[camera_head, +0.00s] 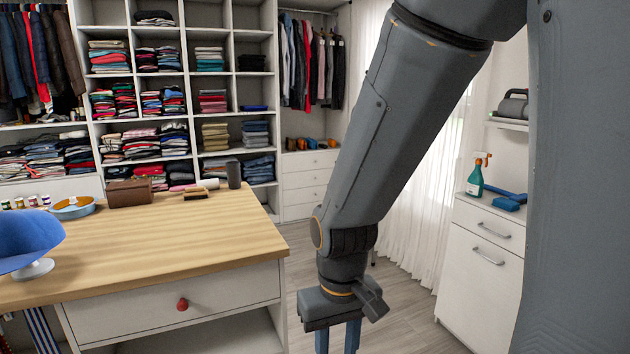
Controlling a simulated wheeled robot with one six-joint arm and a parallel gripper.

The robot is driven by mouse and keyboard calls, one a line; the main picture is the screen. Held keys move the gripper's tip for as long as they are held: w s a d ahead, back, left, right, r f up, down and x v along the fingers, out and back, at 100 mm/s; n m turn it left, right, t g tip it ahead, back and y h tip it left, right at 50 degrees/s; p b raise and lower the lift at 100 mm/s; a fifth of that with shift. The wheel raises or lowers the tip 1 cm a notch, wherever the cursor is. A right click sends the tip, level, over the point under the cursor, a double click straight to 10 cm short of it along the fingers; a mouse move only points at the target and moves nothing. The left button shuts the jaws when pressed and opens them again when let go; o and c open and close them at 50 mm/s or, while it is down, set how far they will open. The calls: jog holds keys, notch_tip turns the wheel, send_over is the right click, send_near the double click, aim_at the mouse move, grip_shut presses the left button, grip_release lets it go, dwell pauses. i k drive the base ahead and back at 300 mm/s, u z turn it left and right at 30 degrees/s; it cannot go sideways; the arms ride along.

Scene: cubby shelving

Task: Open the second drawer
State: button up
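A stack of white drawers (309,194) stands at the back, under the hanging clothes; all its fronts look closed. The second front from the top (307,178) is flush with the others. A wide white drawer (225,298) with a red knob (182,304) sits closed under the wooden tabletop. The right cabinet has a closed top drawer (489,226) with a metal handle. I cannot tell which one the task means. My gripper (338,342) points down right of the table, away from all handles. Its blue fingers are apart and look empty; their tips are cut off.
The wooden table (170,240) fills the left front, with a blue cap (28,240) on a stand and a brown box (129,192). A spray bottle (476,178) stands on the right cabinet (479,280). Bare floor (405,300) lies between table and cabinet.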

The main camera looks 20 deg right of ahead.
aim_at(322, 176)
jog(key=z, duration=0.8)
jog(key=i, duration=3.55)
jog(key=u, duration=1)
jog(key=i, duration=3.15)
jog(key=z, duration=1.75)
